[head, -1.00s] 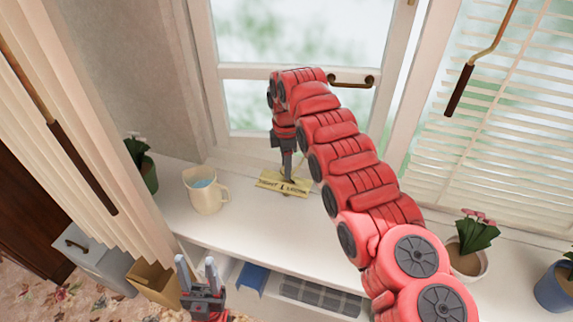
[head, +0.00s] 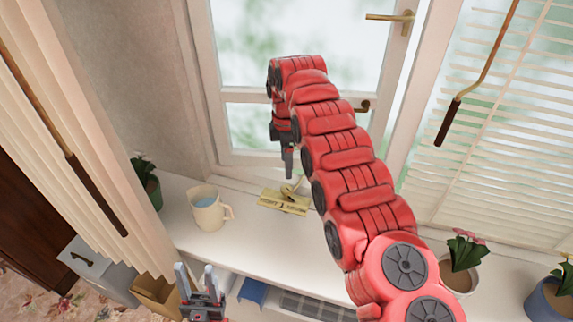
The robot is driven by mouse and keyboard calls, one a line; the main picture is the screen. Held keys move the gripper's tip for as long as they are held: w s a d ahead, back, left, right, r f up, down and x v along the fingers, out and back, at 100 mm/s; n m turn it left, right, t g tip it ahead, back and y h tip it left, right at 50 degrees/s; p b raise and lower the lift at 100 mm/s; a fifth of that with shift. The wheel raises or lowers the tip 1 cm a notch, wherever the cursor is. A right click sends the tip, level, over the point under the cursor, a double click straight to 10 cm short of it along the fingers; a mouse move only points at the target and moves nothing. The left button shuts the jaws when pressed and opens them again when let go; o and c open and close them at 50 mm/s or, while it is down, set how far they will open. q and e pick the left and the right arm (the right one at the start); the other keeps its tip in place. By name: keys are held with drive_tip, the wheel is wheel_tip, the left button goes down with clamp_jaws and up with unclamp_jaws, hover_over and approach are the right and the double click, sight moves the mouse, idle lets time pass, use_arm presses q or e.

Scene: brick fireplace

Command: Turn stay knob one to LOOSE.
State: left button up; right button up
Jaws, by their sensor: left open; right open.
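Stay knob one (head: 291,188) is a small pale brass piece on a yellowish label plate (head: 284,202) at the back of the white sill, below the window. The plate's lettering is too small to read clearly now. My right gripper (head: 289,176) points down just above the knob, with its dark fingers seen edge-on. It is open and appears slightly apart from the knob; exact contact is hard to judge. My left gripper (head: 196,272) is open and empty, fingers up, in front of the sill at the lower left.
A cream mug (head: 208,212) stands left of the plate. Potted plants stand at the left (head: 150,185) and right (head: 462,268). A brass window handle (head: 393,17) and a hanging blind wand (head: 447,123) are at the upper right. Curtains hang at the left.

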wheel_tip(320, 180, up, 8)
drive_tip(key=p, duration=0.6)
drive_tip(key=shift+p, duration=0.3)
drive_tip(key=shift+f, duration=0.1)
